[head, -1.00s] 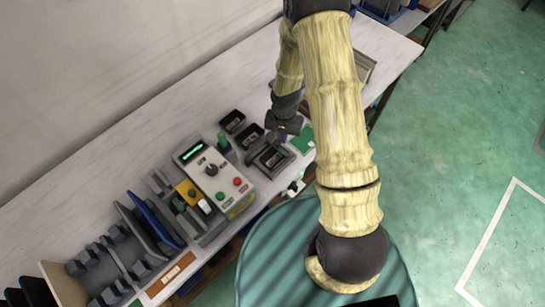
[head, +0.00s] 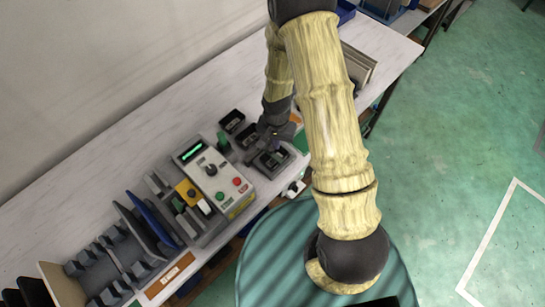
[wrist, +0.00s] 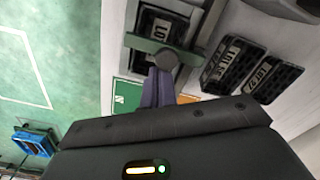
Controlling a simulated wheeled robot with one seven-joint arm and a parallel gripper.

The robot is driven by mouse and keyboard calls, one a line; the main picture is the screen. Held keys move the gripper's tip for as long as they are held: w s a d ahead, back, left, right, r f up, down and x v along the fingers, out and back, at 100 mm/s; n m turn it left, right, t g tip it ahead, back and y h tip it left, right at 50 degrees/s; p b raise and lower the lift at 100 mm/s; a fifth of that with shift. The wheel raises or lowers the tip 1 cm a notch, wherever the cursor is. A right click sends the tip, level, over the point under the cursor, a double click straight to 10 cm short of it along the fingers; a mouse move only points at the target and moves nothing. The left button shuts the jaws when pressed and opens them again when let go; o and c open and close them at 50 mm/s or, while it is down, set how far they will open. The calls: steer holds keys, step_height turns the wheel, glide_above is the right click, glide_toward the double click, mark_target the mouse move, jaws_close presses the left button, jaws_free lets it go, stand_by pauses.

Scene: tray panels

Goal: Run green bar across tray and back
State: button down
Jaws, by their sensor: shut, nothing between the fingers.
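In the wrist view a green bar (wrist: 148,44) with a round grey knob (wrist: 166,57) lies across a dark tray (wrist: 163,22) in a light frame. A label partly reading "LO" shows inside that tray. My gripper (wrist: 157,76) is shut and empty, its fingertips close beside the knob; I cannot tell whether they touch it. In the head view my gripper (head: 273,143) is over the trays, above the back edge of the nearest tray (head: 275,161). The bar is not clear there.
Two more dark labelled trays (wrist: 222,62) (wrist: 274,78) lie to the right in the wrist view. A control box (head: 212,172) with red and green buttons stands left of the trays in the head view. Blue and grey racks (head: 150,225) stand further left.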

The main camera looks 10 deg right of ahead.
steer(key=shift+s+a+b, duration=0.25)
steer(key=shift+s+a, duration=0.65)
steer(key=shift+a, duration=0.3)
steer(key=shift+s+a+b, duration=0.25)
steer(key=shift+s+a, duration=0.6)
steer(key=shift+a, duration=0.35)
steer(key=shift+w+d, duration=0.1)
steer(key=shift+d, duration=0.05)
steer(key=shift+w+d, duration=0.2)
step_height(320, 180, up, 7)
steer(key=p, duration=0.5)
stand_by(0.6)
stand_by(0.4)
